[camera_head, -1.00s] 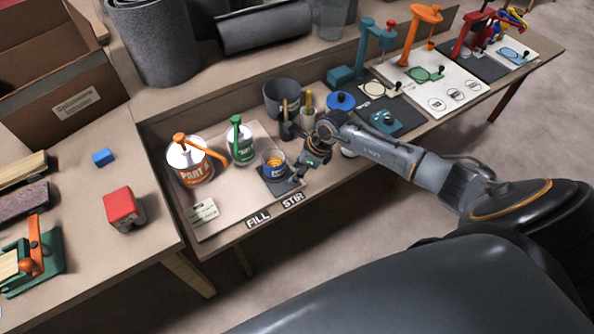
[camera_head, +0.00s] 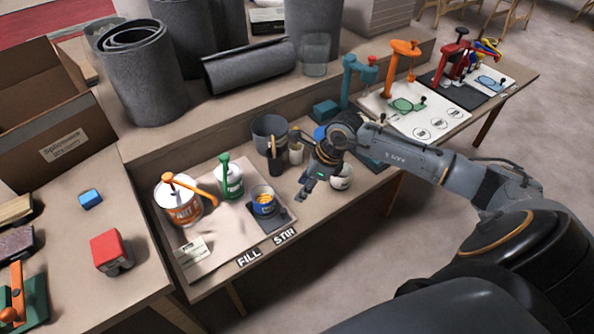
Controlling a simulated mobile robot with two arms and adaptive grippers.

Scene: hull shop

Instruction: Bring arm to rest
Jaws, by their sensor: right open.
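My right gripper (camera_head: 303,187) is open and empty. It hangs over the front part of the bench, just right of the small cup (camera_head: 263,202) with amber contents and a blue label. The cup stands on a dark pad beside the STIR label (camera_head: 285,236). My right arm (camera_head: 400,157) reaches in from the right over the bench's front edge. The gripper's wrist partly hides a blue lid (camera_head: 320,133) and stands in front of a white pot (camera_head: 341,178). My left gripper is not in view.
An orange-pump can (camera_head: 184,208) and a green-pump can (camera_head: 230,183) stand left of the cup. A grey bucket (camera_head: 268,130) and a holder with handles stand behind. Teal (camera_head: 352,82) and orange (camera_head: 403,58) clamp stands are further right. Open floor lies in front.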

